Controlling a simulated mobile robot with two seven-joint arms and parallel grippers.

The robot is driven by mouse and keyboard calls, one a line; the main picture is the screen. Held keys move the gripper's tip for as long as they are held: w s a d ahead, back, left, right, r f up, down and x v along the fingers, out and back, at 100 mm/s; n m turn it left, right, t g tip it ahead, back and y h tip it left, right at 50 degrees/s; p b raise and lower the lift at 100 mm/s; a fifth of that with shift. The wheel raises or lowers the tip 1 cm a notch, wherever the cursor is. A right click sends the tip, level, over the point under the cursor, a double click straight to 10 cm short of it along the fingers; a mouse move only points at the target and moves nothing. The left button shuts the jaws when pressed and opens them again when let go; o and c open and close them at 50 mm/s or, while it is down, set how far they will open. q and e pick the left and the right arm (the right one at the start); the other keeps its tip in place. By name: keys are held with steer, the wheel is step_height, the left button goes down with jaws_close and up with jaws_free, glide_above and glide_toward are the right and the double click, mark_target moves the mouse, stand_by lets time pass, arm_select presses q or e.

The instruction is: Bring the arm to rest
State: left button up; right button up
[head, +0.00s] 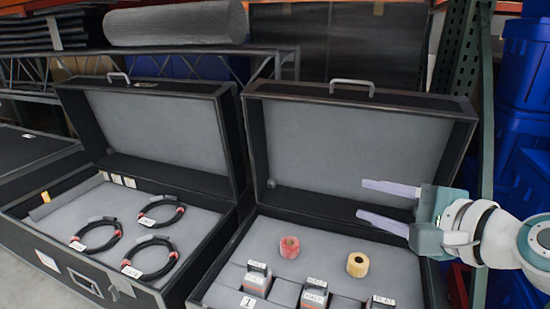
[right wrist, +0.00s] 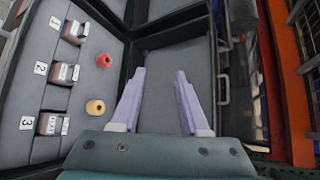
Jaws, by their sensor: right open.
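My right gripper (head: 385,203) is open and empty. It is in the air in front of the raised lid (head: 350,150) of the right case, above the case's right side. Its two pale fingers stand apart in the right wrist view (right wrist: 160,95). The right arm comes in from the right edge of the head view. My left gripper does not show in either view.
The right case holds a red roll (head: 289,247), a yellow roll (head: 357,264) and labelled blocks (head: 257,279) in slots. The open left case (head: 110,210) holds coiled black cables (head: 162,210). Blue bins (head: 522,70) and a green rack post (head: 462,50) stand at the right.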

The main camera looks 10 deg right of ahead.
steer(key=s+a+r+n+g+y+p, duration=0.1)
steer(key=s+a+r+n+g+p, duration=0.3)
steer(key=s+a+n+p, duration=0.25)
steer(key=s+a+r+n+g+p, duration=0.3)
steer(key=s+n+p, duration=0.3)
steer(key=s+n, duration=0.25)
steer(key=s+d+r+n+g+h+p, duration=0.35)
steer(key=s+r+n+p, duration=0.35)
steer(key=s+r, duration=0.4)
step_height(320, 180, up, 35)
steer(key=p, duration=3.7)
steer(key=shift+s+d+m+h, duration=0.15)
steer(key=shift+s+m+h, duration=0.2)
steer(key=shift+m, duration=0.05)
